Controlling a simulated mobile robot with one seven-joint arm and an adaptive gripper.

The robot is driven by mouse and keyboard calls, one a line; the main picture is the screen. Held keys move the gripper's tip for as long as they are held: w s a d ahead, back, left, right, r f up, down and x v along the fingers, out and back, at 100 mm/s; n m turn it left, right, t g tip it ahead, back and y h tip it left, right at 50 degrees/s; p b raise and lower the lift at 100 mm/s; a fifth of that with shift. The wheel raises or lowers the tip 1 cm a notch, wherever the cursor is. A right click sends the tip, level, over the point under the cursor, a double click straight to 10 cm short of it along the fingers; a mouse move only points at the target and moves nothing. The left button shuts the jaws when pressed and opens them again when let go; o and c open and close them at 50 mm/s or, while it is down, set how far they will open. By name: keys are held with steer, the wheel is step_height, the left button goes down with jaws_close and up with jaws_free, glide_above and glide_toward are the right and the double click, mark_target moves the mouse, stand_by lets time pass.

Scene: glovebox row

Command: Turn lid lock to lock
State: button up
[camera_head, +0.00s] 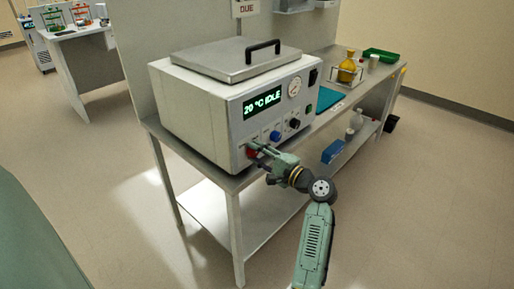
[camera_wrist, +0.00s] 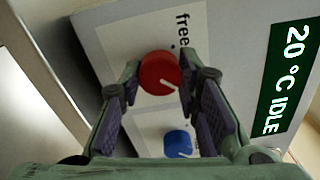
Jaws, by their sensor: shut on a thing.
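The lid lock appears to be the red knob (camera_wrist: 160,73) on the front panel of the bath unit (camera_head: 222,112). In the wrist view it sits between my fingertips, with a white pointer line and the word "free" beside it. My gripper (camera_wrist: 148,85) is shut on this red knob. In the head view the gripper (camera_head: 259,153) reaches the lower left of the panel, and the red knob (camera_head: 251,152) is partly hidden by it. The unit's metal lid (camera_head: 226,57) with a black handle (camera_head: 263,47) lies closed on top. Any "lock" mark is hidden.
A blue knob (camera_wrist: 178,144) is close beside the red one. The green display (camera_head: 262,102) reads 20 °C IDLE. A gauge and other controls are on the same panel. The bench (camera_head: 240,184) holds a yellow flask (camera_head: 347,70) farther right. Open floor lies in front.

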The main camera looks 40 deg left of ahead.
steer(key=shift+m, duration=0.4)
steer(key=o, duration=1.1)
steer(key=shift+o, duration=0.2)
steer(key=d, duration=1.2)
steer(key=shift+s, duration=0.45)
